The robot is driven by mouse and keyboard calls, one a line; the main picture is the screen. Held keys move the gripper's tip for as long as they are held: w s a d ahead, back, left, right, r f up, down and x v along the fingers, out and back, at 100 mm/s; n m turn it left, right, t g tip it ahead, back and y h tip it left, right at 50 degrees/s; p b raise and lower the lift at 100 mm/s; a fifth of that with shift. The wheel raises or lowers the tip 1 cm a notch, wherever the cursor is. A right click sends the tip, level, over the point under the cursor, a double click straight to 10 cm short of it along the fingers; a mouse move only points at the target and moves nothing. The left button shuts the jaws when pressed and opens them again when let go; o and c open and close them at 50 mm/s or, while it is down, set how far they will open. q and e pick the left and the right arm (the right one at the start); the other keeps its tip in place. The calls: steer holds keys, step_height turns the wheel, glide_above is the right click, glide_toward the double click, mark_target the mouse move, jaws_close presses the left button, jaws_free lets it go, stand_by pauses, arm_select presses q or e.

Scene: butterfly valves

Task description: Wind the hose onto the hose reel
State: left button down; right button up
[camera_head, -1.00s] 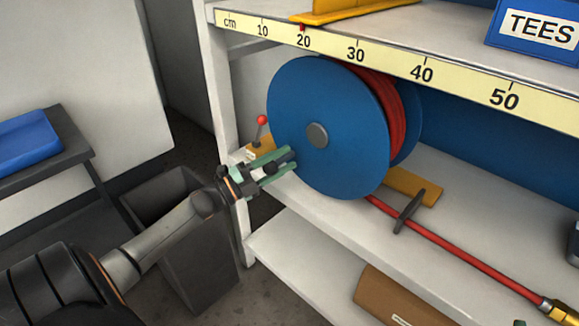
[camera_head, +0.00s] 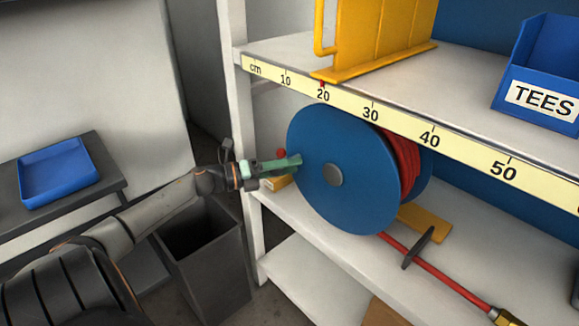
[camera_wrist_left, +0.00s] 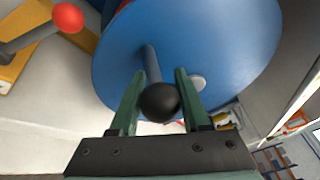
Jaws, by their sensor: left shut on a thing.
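The blue hose reel (camera_head: 315,190) stands on the middle shelf, with red hose (camera_head: 403,165) wound between its discs. The hose runs from under the reel past a dark guide (camera_head: 418,247) to a brass end (camera_head: 505,317) at the lower right. My left gripper (camera_head: 296,160) is at the upper left of the reel's near disc. In the left wrist view, its green fingers (camera_wrist_left: 160,74) are shut on the crank handle, a grey rod (camera_wrist_left: 150,62) with a black ball (camera_wrist_left: 159,102) standing out from the disc (camera_wrist_left: 225,45). My right gripper is not in view.
A red-knobbed lever (camera_wrist_left: 68,17) on a yellow base stands close beside the reel. The upper shelf, with a centimetre scale (camera_head: 430,137) along its edge, is just above the reel. A dark bin (camera_head: 205,265) stands below my left arm.

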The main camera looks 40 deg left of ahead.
mark_target(312, 148)
arm_select(q)
step_height(312, 148, up, 4)
steer(key=m+g+y+p, duration=0.1)
steer(key=m+p, duration=0.2)
steer(key=p, duration=0.1)
steer(key=shift+d, duration=0.1)
steer(key=shift+d+r+m+y+p, duration=0.15)
steer(key=shift+r+m+y+p, duration=0.25)
steer(key=shift+p, duration=0.5)
steer(key=shift+d+r, duration=0.1)
steer(key=shift+r, duration=0.2)
steer(key=shift+d+r+p, duration=0.1)
steer(key=shift+r+p, duration=0.1)
steer(key=shift+p, duration=0.45)
steer(key=shift+d+r, duration=0.15)
steer(key=shift+c, duration=1.9)
jaws_free()
steer(key=shift+d, duration=0.1)
